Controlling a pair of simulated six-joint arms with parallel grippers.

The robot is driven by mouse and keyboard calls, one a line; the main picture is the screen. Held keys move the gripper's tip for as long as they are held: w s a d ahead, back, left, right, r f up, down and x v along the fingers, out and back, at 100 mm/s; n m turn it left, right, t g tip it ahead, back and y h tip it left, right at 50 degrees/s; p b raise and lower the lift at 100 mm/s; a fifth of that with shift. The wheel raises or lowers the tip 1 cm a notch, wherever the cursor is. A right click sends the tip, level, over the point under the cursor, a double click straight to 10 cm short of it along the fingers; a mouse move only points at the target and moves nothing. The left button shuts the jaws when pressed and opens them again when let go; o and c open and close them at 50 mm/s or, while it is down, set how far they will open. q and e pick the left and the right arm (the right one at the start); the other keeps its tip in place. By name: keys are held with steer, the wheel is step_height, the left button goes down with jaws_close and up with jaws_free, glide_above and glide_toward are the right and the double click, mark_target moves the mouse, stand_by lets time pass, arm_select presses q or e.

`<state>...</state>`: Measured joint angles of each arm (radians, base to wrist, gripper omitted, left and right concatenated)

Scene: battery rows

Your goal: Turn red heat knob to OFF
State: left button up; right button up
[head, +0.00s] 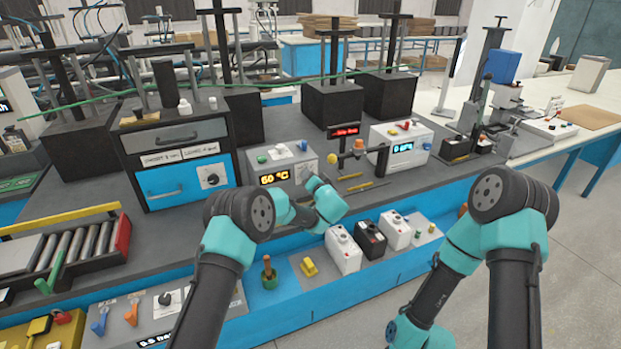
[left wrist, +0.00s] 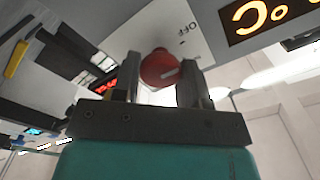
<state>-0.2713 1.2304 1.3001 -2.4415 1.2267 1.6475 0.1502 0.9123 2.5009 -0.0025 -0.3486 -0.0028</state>
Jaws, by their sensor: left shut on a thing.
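The red heat knob (left wrist: 158,68) is in the left wrist view, on the pale front panel (left wrist: 192,25) of the heater box. A white pointer line crosses the knob. The letters OFF are printed on the panel close to it, and the line does not run straight at them. My left gripper (left wrist: 160,78) has one finger on each side of the knob and is shut on it. In the head view my left gripper (head: 310,181) is at the front of the heater box (head: 292,153), whose display (head: 275,177) reads about 60 °C; the knob is hidden there. My right gripper is out of view.
A drawer cabinet (head: 178,130) stands left of the heater box. A second white instrument (head: 415,150) and a black stand with a red display (head: 345,131) are to its right. Several small bottle-like units (head: 343,250) line the lower front shelf.

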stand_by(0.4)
arm_select(q)
steer(key=o, duration=0.9)
steer(key=v, duration=1.7)
steer(key=shift+s+d, duration=0.15)
steer(key=shift+d, duration=0.05)
